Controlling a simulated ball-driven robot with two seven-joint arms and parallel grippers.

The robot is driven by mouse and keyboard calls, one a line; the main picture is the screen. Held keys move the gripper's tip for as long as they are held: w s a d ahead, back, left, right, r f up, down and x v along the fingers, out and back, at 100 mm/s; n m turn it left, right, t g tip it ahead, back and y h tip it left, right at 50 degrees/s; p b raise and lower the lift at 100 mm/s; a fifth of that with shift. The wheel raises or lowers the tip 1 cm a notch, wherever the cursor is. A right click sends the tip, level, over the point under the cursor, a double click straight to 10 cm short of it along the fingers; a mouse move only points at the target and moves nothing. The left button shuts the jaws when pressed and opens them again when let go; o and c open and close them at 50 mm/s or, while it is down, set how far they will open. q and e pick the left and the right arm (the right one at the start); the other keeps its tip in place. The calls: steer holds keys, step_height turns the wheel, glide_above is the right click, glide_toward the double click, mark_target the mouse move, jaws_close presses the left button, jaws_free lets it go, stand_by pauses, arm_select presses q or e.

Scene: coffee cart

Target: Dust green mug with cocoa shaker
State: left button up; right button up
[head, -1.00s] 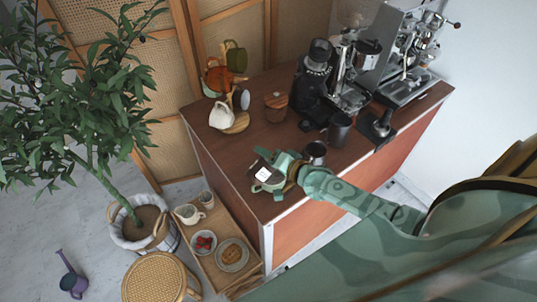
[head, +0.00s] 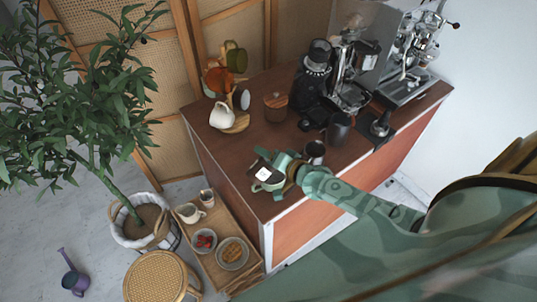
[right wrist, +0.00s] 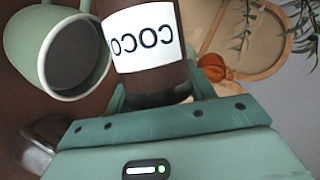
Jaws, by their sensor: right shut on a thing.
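The cocoa shaker (right wrist: 145,38), a dark brown body with a white "COCO" label, is between the fingers of my right gripper (right wrist: 160,100). The label also shows in the head view (head: 263,174). In the head view my right gripper (head: 283,168) is shut on it at the near left end of the cart top. The green mug (head: 270,186) is just below the shaker there, partly hidden. In the right wrist view the pale green mug (right wrist: 25,45) holds dark liquid, and its opening is beside the shaker. I cannot tell the shaker's tilt. My left gripper is out of view.
A metal pitcher (head: 314,152) stands close right of the gripper, with a dark cup (head: 339,130) behind. A mug tree (head: 236,122), a wood-lidded jar (head: 276,107), a black grinder and an espresso machine (head: 405,50) stand farther back. The cart's left middle is clear.

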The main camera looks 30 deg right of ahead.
steer(key=shift+r+n+h+p, duration=0.4)
steer(key=shift+r+n+p, duration=0.1)
steer(key=shift+p, duration=0.9)
